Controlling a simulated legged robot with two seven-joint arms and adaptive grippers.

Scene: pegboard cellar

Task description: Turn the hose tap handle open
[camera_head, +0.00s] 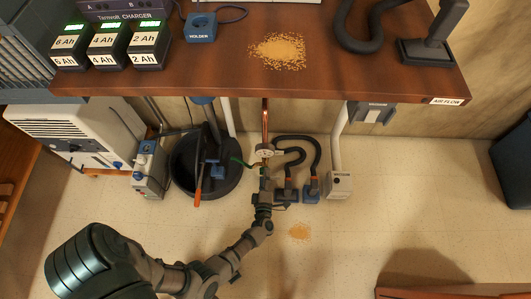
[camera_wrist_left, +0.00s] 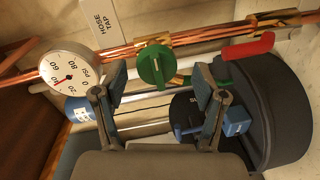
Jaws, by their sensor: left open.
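A green tap handle (camera_wrist_left: 155,68) sits on the copper pipe in the left wrist view, near a white label reading HOSE TAP (camera_wrist_left: 103,22). Its raised grip looks crosswise to the pipe. My left gripper (camera_wrist_left: 162,84) is open, with one finger to each side of the handle in that view; I cannot tell whether either touches it. In the head view my left gripper (camera_head: 265,176) is low in front of the copper pipe (camera_head: 265,115), and largely hides the tap. My right gripper is not in view.
A round pressure gauge (camera_wrist_left: 68,78) and a red lever (camera_wrist_left: 248,47) are on the pipework. A black tub (camera_head: 180,170) stands left of my gripper, black hoses (camera_head: 317,155) to its right. The wooden bench (camera_head: 350,82) overhangs behind.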

